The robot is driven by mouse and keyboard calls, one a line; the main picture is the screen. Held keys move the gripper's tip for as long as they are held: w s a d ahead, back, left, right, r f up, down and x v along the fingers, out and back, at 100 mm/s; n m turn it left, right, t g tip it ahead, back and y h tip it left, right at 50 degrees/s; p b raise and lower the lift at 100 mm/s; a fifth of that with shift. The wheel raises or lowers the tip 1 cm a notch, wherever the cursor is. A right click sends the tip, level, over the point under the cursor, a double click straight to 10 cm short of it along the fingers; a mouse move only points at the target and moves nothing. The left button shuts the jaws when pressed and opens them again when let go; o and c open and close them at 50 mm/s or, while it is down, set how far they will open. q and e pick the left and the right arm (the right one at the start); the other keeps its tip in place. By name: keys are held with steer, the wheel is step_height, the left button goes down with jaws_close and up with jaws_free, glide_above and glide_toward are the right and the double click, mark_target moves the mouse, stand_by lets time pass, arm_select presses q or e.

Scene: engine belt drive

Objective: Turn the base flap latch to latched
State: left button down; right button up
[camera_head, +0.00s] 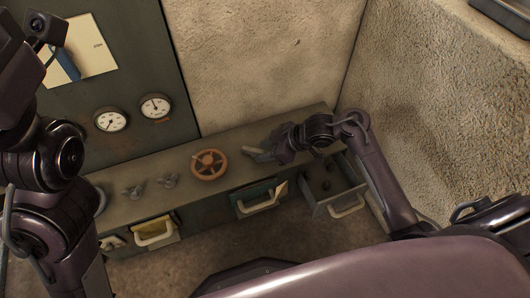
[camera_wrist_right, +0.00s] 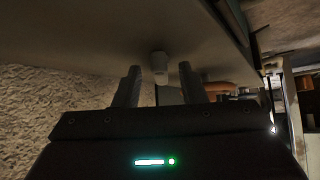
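My right gripper (camera_head: 262,153) reaches over the right part of the long grey console (camera_head: 135,212) in the head view. In the right wrist view, my right gripper (camera_wrist_right: 158,78) has its two fingers apart. No flap latch can be made out in the head view, where my right gripper and wrist cover part of the console top. My left arm comes in at the left, but its gripper is not visible.
An orange handwheel (camera_head: 209,164) and two small grey valves (camera_head: 168,181) sit on the console top. An open drawer (camera_head: 346,203) stands out at the right. Other handled bins (camera_head: 155,232) line the front. Two gauges (camera_head: 155,106) are on the panel behind. A rough wall (camera_head: 450,110) bounds the right.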

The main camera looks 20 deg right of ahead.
steer(key=shift+f, duration=0.1)
steer(key=shift+c, duration=0.3)
jaws_close()
